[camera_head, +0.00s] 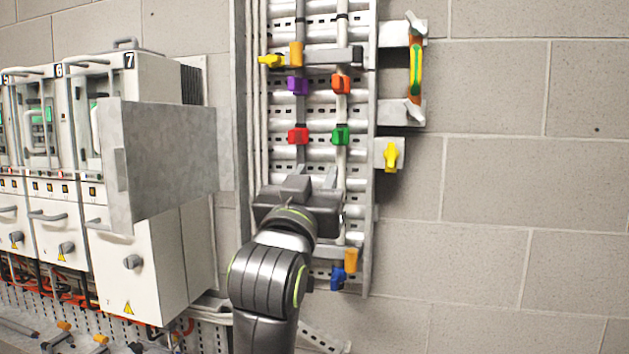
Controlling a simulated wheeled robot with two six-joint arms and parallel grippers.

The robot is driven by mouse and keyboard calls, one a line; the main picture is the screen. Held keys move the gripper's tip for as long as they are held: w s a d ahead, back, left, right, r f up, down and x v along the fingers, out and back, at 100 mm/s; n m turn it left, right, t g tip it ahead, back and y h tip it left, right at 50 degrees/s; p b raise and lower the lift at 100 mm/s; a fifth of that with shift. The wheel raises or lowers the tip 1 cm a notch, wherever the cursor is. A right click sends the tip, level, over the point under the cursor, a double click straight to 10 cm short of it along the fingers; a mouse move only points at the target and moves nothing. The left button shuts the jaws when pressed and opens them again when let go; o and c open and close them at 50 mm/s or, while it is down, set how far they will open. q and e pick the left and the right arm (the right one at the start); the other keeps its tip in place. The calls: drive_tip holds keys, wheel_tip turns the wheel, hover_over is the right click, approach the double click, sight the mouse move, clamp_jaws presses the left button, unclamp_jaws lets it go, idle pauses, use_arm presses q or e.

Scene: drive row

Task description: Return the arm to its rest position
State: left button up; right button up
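My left arm comes up from the bottom middle of the head view. Its dark grey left gripper (313,181) is in front of the lower half of a wall rack of pipes and slotted rails (318,108). The two fingers point up and away from me with a gap between them, and I see nothing held in the gap. Whether the fingertips touch the rack cannot be told. The gripper body hides part of the pipes behind it. My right gripper is not in view.
White drive cabinets (146,262) stand at the left, with a grey metal door panel (174,158) jutting out. Coloured clamps, such as a red one (298,135) and a green one (341,135), sit on the pipes. A yellow handle (391,156) is right of them. The block wall (530,200) at right is clear.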

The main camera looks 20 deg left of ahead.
use_arm(q)
drive_tip(key=s+a+f+g+y, duration=0.1)
drive_tip(key=s+a+f+g, duration=0.15)
drive_tip(key=f, duration=0.95)
drive_tip(key=s+a+f+g, duration=0.1)
drive_tip(key=a+f+g, duration=0.3)
drive_tip(key=f, duration=0.9)
drive_tip(key=s+a+f+g+y, duration=0.1)
drive_tip(key=a+f+g, duration=0.2)
drive_tip(key=f, duration=0.9)
drive_tip(key=s+a+f+g, duration=0.3)
drive_tip(key=s+f+g, duration=0.2)
drive_tip(key=s+f, duration=0.8)
drive_tip(key=s+a+f+g, duration=0.35)
drive_tip(key=s+f, duration=0.55)
drive_tip(key=s, duration=0.8)
wheel_tip(320, 180, down, 29)
drive_tip(key=g+b, duration=0.2)
drive_tip(key=b, duration=0.1)
drive_tip(key=s+f+g+h+b, duration=0.1)
drive_tip(key=s+f+b, duration=0.1)
drive_tip(key=s+f, duration=1.3)
drive_tip(key=shift+d+f+n, duration=0.25)
drive_tip(key=shift+f+n, duration=0.05)
drive_tip(key=shift+f, duration=0.55)
